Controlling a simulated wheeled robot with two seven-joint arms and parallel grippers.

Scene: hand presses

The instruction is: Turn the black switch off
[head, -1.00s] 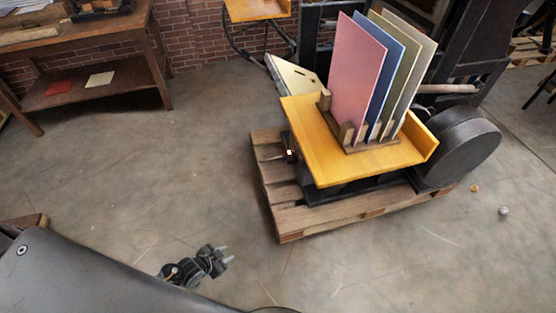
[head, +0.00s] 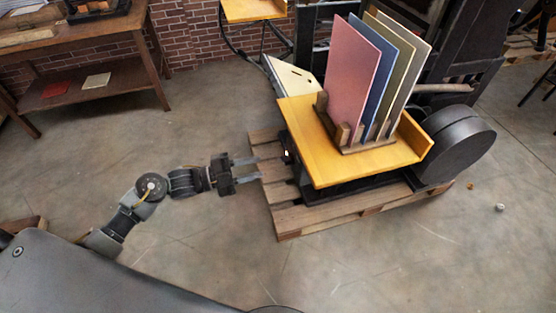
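The black switch (head: 288,157) is a small dark box with a bright spot, on the left side of the press under the yellow table top (head: 310,150). Its details are too small to tell its position. My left gripper (head: 260,168) reaches in from the left, its two grey fingers apart and pointing right towards the switch. The fingertips show just left of the switch, over the pallet's left edge, with a small gap in the picture. Nothing shows between the fingers. My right gripper is not in view.
The press stands on a wooden pallet (head: 300,220). A wooden rack holds several coloured boards (head: 357,75) upright on the yellow top. A dark round wheel (head: 455,145) is at the right. A wooden desk (head: 100,40) stands at the back left. The floor between is clear.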

